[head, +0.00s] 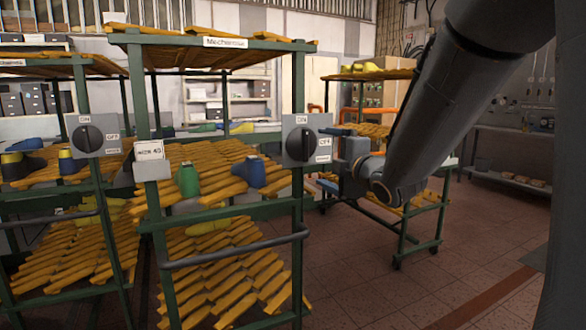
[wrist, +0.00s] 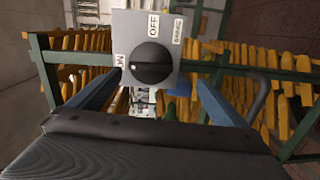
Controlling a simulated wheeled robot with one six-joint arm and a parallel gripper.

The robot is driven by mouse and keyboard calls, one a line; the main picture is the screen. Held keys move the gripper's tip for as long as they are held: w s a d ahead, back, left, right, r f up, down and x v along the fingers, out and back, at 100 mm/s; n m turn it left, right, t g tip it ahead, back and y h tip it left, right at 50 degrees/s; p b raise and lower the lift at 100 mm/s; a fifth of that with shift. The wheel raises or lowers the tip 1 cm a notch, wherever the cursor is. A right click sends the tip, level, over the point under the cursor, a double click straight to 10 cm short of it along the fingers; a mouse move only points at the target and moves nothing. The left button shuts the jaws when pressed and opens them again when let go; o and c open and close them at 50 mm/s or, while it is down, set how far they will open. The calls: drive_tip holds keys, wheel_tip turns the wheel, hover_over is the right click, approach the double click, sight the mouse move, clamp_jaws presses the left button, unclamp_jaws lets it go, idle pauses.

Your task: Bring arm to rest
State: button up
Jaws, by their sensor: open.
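My gripper (head: 328,185) is in front of the green rack's right post in the head view, just right of and below a grey switch box (head: 307,140). In the wrist view my gripper (wrist: 155,95) has its two blue fingers wide apart with nothing between them. The switch box (wrist: 172,30) and its black knob (wrist: 150,63) show ahead, past the fingertips. The knob's ridge lines up with the ON label. My dark arm reaches in from the upper right of the head view, bent down at the wrist.
The green rack (head: 225,210) holds several yellow shoe lasts, a green last (head: 187,180) and a blue last (head: 248,172). A second switch box (head: 95,135) is on the left. A grey rail (head: 235,247) runs along the front. Another wheeled rack (head: 403,245) stands behind my arm. The tiled floor (head: 470,260) at right is clear.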

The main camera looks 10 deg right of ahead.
drive_tip(key=s+d+f+m+g+h+p, duration=0.2)
drive_tip(key=s+f+m+g+h+p, duration=0.15)
drive_tip(key=s+f+m+g, duration=1)
drive_tip(key=s+a+f+m+g+p, duration=0.1)
drive_tip(key=s+a+f+m, duration=0.1)
drive_tip(key=s, duration=0.8)
drive_tip(key=s+a+f+m+g+p, duration=0.1)
drive_tip(key=s+f+m, duration=0.3)
drive_tip(key=s, duration=0.6)
wheel_tip(320, 180, down, 2)
drive_tip(key=shift+a+f+g, duration=0.2)
drive_tip(key=shift+a+g, duration=0.55)
drive_tip(key=shift+a, duration=0.15)
drive_tip(key=shift+m+h, duration=0.25)
